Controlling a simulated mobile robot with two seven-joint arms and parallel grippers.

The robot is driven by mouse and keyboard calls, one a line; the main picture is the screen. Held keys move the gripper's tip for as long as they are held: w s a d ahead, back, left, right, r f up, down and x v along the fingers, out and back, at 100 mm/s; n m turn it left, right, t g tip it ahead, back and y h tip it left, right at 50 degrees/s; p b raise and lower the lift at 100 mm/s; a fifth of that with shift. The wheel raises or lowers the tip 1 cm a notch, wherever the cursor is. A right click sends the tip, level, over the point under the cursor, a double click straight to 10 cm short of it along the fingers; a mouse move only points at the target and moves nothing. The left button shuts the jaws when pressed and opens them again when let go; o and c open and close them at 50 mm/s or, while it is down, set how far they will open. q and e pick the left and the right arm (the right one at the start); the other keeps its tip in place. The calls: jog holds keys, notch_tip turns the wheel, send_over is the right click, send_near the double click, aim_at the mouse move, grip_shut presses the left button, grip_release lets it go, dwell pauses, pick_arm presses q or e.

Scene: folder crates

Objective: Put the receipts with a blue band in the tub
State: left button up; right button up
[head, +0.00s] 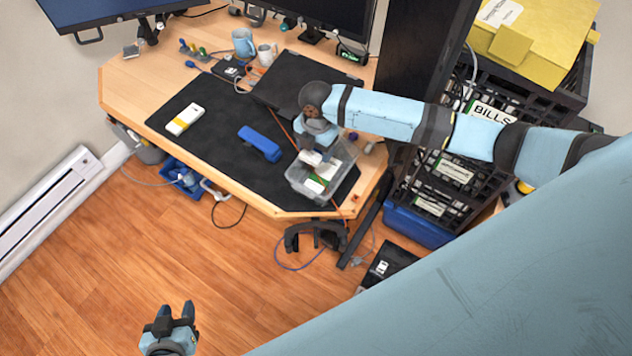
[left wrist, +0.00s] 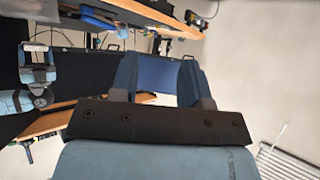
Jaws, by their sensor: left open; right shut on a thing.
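The clear tub (head: 296,180) stands at the front right of the desk, on the black mat. White receipts (head: 318,184) with a green band and a bit of red show in it. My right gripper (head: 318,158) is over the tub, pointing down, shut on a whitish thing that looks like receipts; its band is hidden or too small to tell. My left gripper (head: 171,312) is open and empty, low over the floor, away from the desk; its fingers also show in the left wrist view (left wrist: 158,75). I see no blue band clearly.
A white block with a yellow mark (head: 185,119) and a blue stapler-like thing (head: 260,143) lie on the mat (head: 215,145). A laptop (head: 290,80) and mugs (head: 244,43) are behind. Black crates (head: 540,100), one labelled BILLS, stand at the right.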

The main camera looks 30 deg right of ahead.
jog(key=b, duration=0.8)
send_over(316, 180)
notch_tip(316, 180, down, 9)
jog(key=shift+r, duration=0.1)
jog(key=shift+f, duration=0.35)
jog(key=shift+f+b, duration=0.3)
jog(key=shift+b, duration=0.2)
notch_tip(316, 180, down, 3)
jog(key=b, duration=0.3)
jog(key=shift+f, duration=0.15)
pick_arm(q)
notch_tip(316, 180, down, 11)
jog(key=shift+w+d+n, duration=0.35)
jog(key=shift+d+n, duration=0.05)
jog(key=shift+d, duration=0.05)
pick_arm(e)
jog(key=o, duration=0.7)
pick_arm(q)
jog(key=shift+a+f, duration=0.1)
jog(key=shift+f, duration=0.1)
pick_arm(e)
jog(key=shift+o, duration=0.2)
